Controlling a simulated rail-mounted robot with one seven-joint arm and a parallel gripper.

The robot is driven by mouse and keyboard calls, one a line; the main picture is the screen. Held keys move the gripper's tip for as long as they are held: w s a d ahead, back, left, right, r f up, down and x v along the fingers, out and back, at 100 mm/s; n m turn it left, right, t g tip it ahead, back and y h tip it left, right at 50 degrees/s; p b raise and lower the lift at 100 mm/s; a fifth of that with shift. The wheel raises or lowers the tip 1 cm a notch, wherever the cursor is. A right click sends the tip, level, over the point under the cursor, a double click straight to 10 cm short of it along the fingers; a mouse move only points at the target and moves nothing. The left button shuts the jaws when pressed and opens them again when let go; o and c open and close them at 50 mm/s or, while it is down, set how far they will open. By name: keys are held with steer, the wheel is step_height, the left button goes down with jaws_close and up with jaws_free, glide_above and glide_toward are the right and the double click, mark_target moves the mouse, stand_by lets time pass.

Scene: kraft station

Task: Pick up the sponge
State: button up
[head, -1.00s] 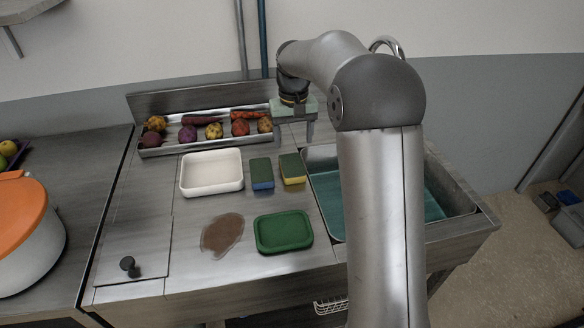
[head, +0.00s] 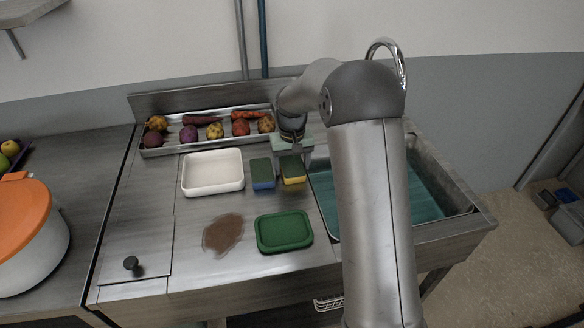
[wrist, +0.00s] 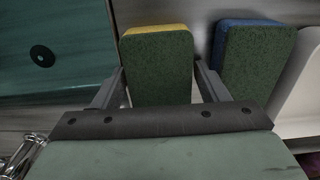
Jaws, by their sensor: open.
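Two sponges with green tops stand side by side on the steel counter. The yellow-sided sponge (head: 293,172) is the right one in the head view, and the blue-sided sponge (head: 262,174) is to its left. My gripper (head: 291,158) is open just over the far end of the yellow-sided sponge. In the wrist view, my gripper's fingers (wrist: 158,80) lie on either side of the yellow-sided sponge (wrist: 157,65). The blue-sided sponge (wrist: 254,60) is just outside the right finger there. I cannot tell whether the fingers touch either sponge.
A white tray (head: 213,190) lies left of the sponges. A green tray (head: 284,248) and a brown stain (head: 223,234) are nearer the front. A rack of vegetables (head: 160,150) is at the back. The sink basin (head: 440,190) is to the right.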

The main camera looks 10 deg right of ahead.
steer(key=c, duration=0.7)
steer(key=shift+c, duration=0.2)
steer(key=shift+r, duration=0.1)
steer(key=shift+r, duration=0.6)
steer(key=s+d+r+b, duration=0.3)
steer(key=s+d+r, duration=0.5)
steer(key=s+r, duration=0.3)
steer(key=shift+d+r, duration=0.3)
steer(key=shift+d, duration=0.1)
